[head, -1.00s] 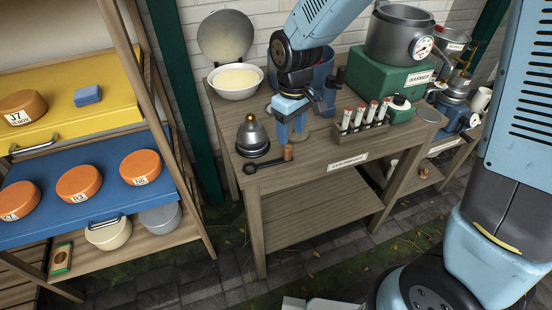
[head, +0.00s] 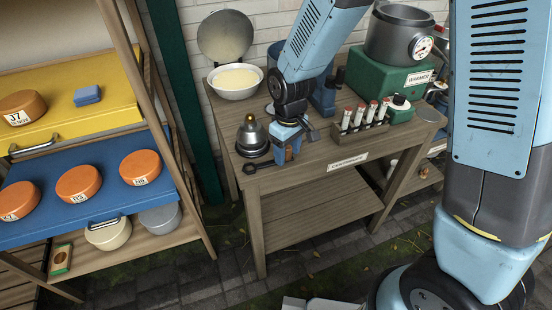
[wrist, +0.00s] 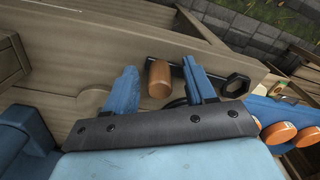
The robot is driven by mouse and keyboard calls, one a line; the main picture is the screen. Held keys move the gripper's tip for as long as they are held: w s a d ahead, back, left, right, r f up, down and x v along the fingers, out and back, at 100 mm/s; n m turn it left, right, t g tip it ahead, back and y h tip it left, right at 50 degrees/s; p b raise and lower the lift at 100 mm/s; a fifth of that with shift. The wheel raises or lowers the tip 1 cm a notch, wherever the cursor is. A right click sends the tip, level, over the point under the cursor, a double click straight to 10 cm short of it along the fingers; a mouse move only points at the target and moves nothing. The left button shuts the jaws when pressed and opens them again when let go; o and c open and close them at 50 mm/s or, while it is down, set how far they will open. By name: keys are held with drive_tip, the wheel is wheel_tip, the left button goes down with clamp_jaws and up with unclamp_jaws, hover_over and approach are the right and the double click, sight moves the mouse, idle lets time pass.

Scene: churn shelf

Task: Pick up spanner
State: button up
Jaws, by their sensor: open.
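The dark spanner (head: 263,164) lies on the wooden workbench near its front left edge, its ring end to the left in the head view. In the wrist view the spanner (wrist: 216,78) has its ring end right of my fingers. A short brown wooden cylinder (wrist: 159,80) is at its other end; I cannot tell whether they are joined. My gripper (head: 289,150) is open and low over the bench. In the wrist view the fingers of my gripper (wrist: 159,70) stand on either side of the wooden cylinder. The head view mostly hides the cylinder behind the fingers.
A metal cone-shaped item with a brass tip (head: 251,137) stands close left of my gripper. A rack of red-capped tubes (head: 362,123) is to the right. A white bowl (head: 236,80) and green warmer (head: 385,75) stand farther back. The bench's front edge (head: 300,178) is near.

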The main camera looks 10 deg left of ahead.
drive_tip(key=c, duration=1)
